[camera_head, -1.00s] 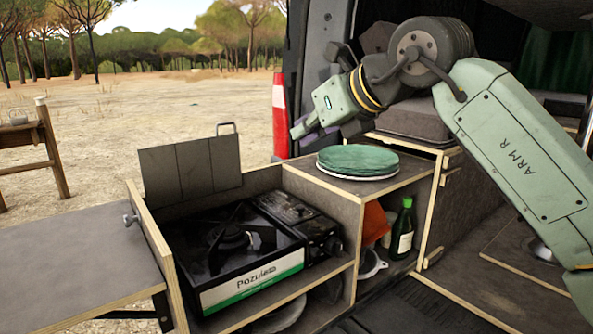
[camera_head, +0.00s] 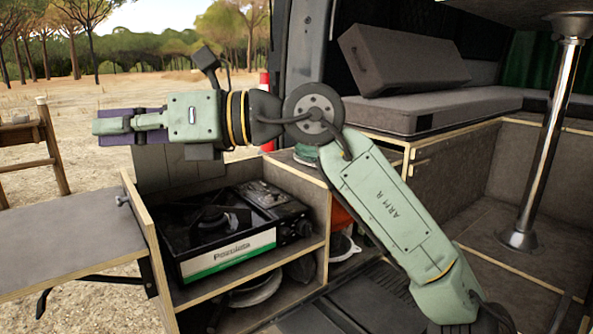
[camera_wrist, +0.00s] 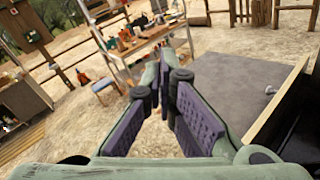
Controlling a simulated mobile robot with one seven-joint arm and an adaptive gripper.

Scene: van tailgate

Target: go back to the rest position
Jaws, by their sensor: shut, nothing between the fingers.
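My gripper (camera_head: 118,126) is at the left in the head view, pointing left and level, above the grey side table and in front of the open ground. It is shut and empty. In the wrist view my gripper (camera_wrist: 165,72) shows its purple-padded fingers meeting at the tips, with nothing between them. My arm reaches across the kitchen unit from the lower right of the head view. It hides most of the green plates (camera_head: 305,155) on the unit's top.
A black camping stove (camera_head: 228,252) sits in the kitchen unit beneath my arm. The grey side table (camera_head: 65,245) is at left. A metal post (camera_head: 545,130) and a cushioned bench (camera_head: 430,110) stand at right. The wrist view shows a cluttered table (camera_wrist: 140,42) outdoors.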

